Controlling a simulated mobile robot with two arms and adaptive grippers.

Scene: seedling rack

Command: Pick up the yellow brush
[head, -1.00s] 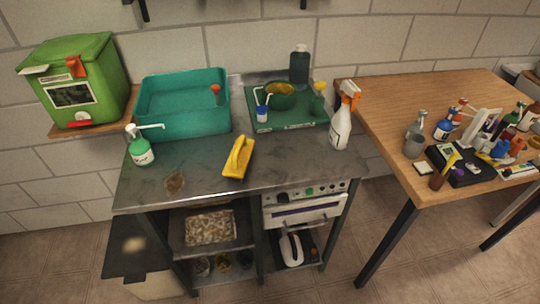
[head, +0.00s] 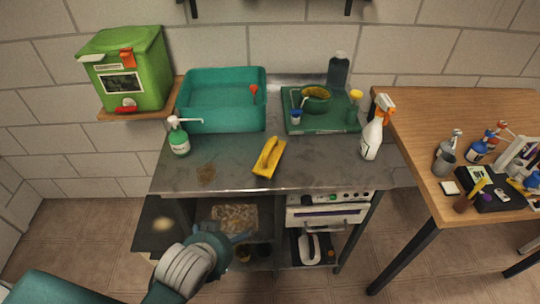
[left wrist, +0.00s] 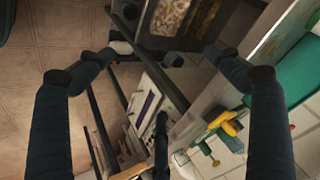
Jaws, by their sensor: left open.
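The yellow brush (head: 268,157) lies on the front middle of the grey metal worktop (head: 225,178), with its long side running up and to the right in the head view. In the left wrist view a yellow shape (left wrist: 222,122) on the worktop looks like this brush, but it is small and partly mixed with green things. My left gripper (head: 240,238) is in front of the worktop and below its edge, apart from the brush. In the left wrist view its two dark fingers (left wrist: 163,62) are spread wide with nothing between them. My right gripper is not in view.
Behind the brush stand a teal bin (head: 220,128) and a green tray (head: 305,128). A green-white pump bottle (head: 178,140) is to the left and a white spray bottle (head: 371,140) to the right. A cluttered wooden table (head: 420,110) stands right.

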